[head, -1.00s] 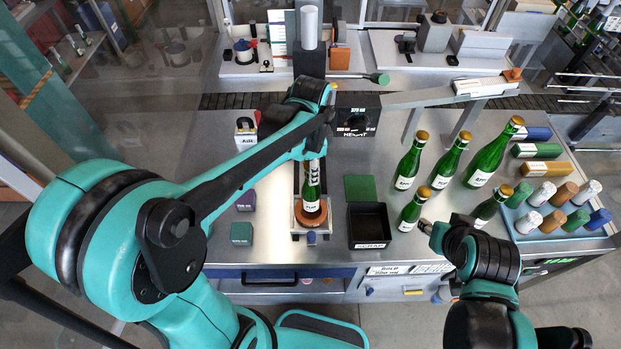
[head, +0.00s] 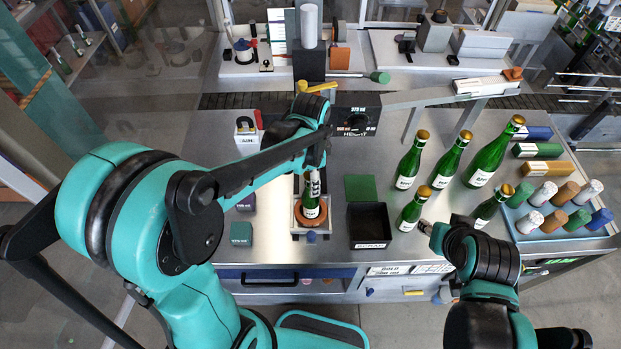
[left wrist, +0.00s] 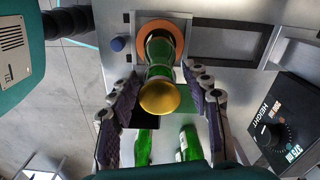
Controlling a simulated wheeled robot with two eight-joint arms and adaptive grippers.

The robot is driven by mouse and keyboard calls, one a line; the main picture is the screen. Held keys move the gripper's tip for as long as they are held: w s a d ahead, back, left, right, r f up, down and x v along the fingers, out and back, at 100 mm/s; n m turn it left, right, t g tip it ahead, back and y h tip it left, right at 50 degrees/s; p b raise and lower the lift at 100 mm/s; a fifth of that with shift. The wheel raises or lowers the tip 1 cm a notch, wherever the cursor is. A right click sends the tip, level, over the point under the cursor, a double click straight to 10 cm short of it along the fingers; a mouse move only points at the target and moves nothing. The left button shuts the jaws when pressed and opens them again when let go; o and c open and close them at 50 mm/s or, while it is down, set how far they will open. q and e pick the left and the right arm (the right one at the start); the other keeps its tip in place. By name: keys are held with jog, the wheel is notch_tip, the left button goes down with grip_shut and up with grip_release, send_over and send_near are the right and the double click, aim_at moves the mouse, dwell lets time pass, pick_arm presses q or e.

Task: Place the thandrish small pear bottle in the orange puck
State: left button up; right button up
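A small green bottle (head: 311,200) with a label stands in the orange puck (head: 310,220) at the table's middle. In the left wrist view, the bottle's gold cap (left wrist: 160,97) faces the camera, and its base sits within the orange puck's ring (left wrist: 178,32). My left gripper (head: 315,170) is over the bottle's top. In the left wrist view its two dark padded fingers (left wrist: 162,105) are spread on either side of the neck, with gaps. My right gripper (head: 427,227) is low beside the small front bottle (head: 412,210); its fingers are too small to judge.
Several other green bottles (head: 453,160) stand to the right, beside a blue tray (head: 530,232) of capsules. A black scrap bin (head: 369,225) and a green pad (head: 360,188) lie right of the puck. A height-dial box (head: 356,121) stands behind.

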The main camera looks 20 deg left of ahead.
pick_arm(q)
jog(key=shift+r, duration=0.15)
jog(key=shift+r, duration=0.4)
notch_tip(320, 180, up, 11)
jog(key=shift+f+p, duration=0.2)
jog(key=shift+p, duration=0.5)
jog(key=shift+r, duration=0.25)
jog(key=s+a+f+n+t, duration=0.1)
jog(key=s+a+n+t, duration=0.1)
jog(key=s+n, duration=0.3)
jog(key=s+a+f+n+t, duration=0.1)
jog(key=s+a+n+t, duration=0.1)
jog(key=s+n+t, duration=0.3)
jog(key=shift+s+a+f+n, duration=0.15)
jog(key=shift+a+f+n, duration=0.15)
jog(key=shift+n, duration=0.6)
